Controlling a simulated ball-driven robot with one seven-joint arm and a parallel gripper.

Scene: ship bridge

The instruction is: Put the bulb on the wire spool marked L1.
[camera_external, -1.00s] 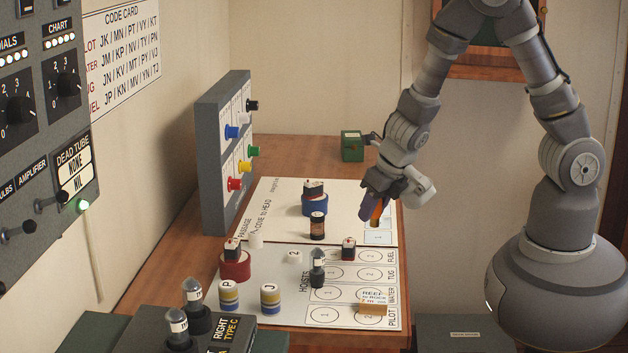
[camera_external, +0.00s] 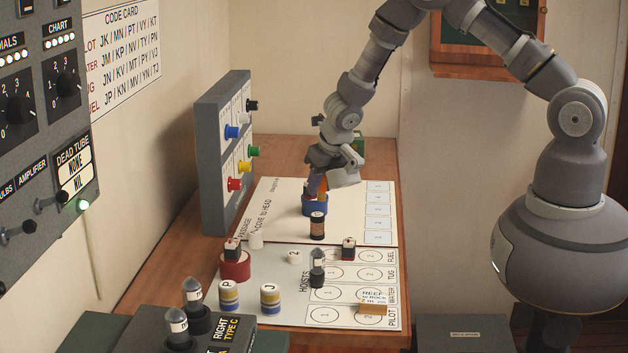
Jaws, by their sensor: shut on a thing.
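My gripper (camera_external: 315,188) is over the blue roll (camera_external: 314,207) on the white board, pointing down. It is shut on what looks like the small black block on that roll; the fingers hide most of it. A brown spool with dark ends (camera_external: 317,226) stands just in front of the blue roll. No L1 mark is readable on it. A bulb-like piece with a dark base and clear top (camera_external: 317,268) stands upright on the board, nearer the camera. Two similar pieces, one farther back (camera_external: 192,292) and one nearer (camera_external: 176,328), stand at the lower left.
A red roll (camera_external: 235,266) bears a black block at left. Two striped cylinders marked P (camera_external: 229,296) and J (camera_external: 270,298) stand in front. Another black block (camera_external: 348,250) and a wooden block (camera_external: 372,308) are at right. A grey knob panel (camera_external: 218,160) rises at the left.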

